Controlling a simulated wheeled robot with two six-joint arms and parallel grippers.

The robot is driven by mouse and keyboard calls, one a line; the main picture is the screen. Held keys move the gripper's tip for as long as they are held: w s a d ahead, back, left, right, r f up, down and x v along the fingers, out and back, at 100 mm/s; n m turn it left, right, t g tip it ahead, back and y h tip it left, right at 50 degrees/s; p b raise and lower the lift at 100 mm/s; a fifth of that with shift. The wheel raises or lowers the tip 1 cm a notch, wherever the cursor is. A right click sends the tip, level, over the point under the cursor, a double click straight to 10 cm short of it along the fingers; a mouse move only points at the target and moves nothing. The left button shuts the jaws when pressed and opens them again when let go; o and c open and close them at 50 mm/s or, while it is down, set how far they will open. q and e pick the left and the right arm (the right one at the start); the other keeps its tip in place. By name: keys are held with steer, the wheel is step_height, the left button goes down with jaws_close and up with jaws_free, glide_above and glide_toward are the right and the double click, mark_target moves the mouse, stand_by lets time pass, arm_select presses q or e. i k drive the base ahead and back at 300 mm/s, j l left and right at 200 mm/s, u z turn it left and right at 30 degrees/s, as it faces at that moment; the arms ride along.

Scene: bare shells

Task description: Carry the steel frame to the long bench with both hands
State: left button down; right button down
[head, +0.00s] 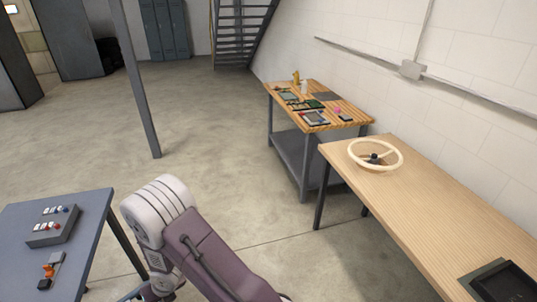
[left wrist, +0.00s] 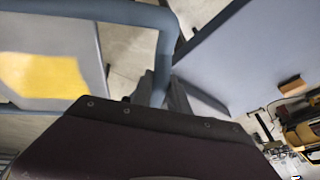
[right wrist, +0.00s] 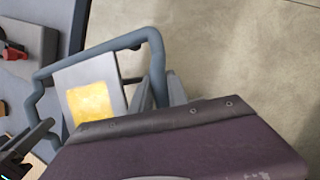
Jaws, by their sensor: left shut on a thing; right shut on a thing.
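The steel frame is a blue-grey bent tube around a grey panel with a yellow patch. In the left wrist view its tube (left wrist: 162,55) runs down into my left gripper (left wrist: 165,92), which is shut on it. In the right wrist view the frame's tube (right wrist: 157,62) meets my right gripper (right wrist: 163,92), which is shut on it. A long light-wood bench (head: 420,205) stands at the right along the wall.
On the long bench are a cream steering wheel (head: 375,154) and a dark tray (head: 505,285); its middle is clear. A workbench (head: 285,88) with small parts stands beyond it. A blue-grey table (head: 85,225) with a switch box (head: 52,228) is at left. A post (head: 136,80) stands behind.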

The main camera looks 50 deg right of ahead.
mark_target(425, 220)
steer(key=l+z, duration=0.5)
steer(key=i+l+z, duration=0.15)
steer(key=l+z, duration=0.15)
steer(key=z, duration=0.2)
steer(key=i+l+z, duration=0.15)
steer(key=l+z, duration=0.2)
steer(key=z, duration=0.15)
steer(key=i+l+z, duration=0.2)
steer(key=z, duration=0.3)
steer(key=i+l+z, duration=0.25)
steer(key=z, duration=0.25)
steer(key=i+z, duration=0.3)
steer(key=z, duration=0.2)
steer(key=i+z, duration=0.3)
steer(key=z, duration=0.2)
steer(key=i+j+z, duration=0.15)
steer(key=z, duration=0.35)
steer(key=i, duration=0.1)
